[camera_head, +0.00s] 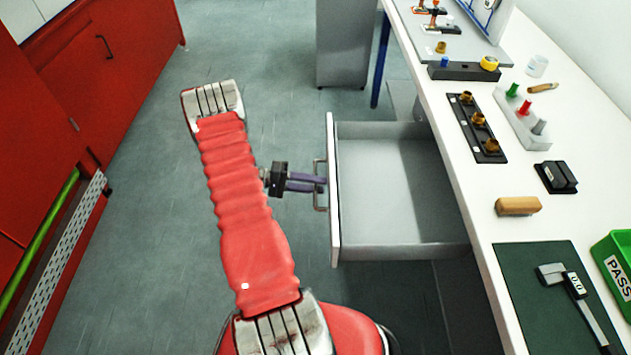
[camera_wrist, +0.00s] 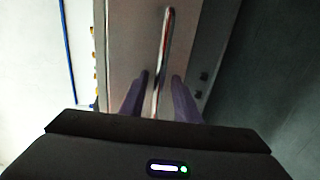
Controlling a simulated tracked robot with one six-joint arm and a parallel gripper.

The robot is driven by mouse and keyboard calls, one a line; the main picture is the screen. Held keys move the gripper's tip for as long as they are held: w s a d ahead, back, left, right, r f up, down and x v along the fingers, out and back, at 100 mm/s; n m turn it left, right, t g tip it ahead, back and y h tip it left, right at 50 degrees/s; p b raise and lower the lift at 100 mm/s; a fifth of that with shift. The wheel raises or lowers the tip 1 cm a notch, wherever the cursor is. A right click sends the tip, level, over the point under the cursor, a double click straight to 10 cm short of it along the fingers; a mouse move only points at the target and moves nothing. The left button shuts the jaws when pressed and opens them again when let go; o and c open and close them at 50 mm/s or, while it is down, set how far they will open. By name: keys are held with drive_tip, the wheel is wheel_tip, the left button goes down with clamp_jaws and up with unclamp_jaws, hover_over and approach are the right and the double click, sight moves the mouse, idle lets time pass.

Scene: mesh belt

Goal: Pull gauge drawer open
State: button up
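The drawer (camera_head: 385,180) is pulled well out from under the white workbench, and its grey inside looks empty. Its vertical metal bar handle (camera_head: 319,186) is on the front panel, which faces left. My gripper (camera_head: 322,184) is at this handle with its purple fingers pointing at the drawer front. In the wrist view, the handle (camera_wrist: 167,45) runs between the two fingers (camera_wrist: 160,78), with a visible gap on each side. The gripper is open around the handle and not clamped on it.
The workbench top (camera_head: 450,130) holds a black block with brass fittings (camera_head: 478,119), a tan block (camera_head: 517,206), a dark green mat (camera_head: 535,300) with a caliper, and a green PASS bin (camera_head: 612,262). Red cabinets (camera_head: 70,90) stand at left. The floor left of my arm is clear.

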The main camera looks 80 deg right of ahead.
drive_tip(key=v, duration=1.3)
drive_tip(key=shift+w, duration=0.4)
drive_tip(key=shift+a, duration=0.1)
idle(0.4)
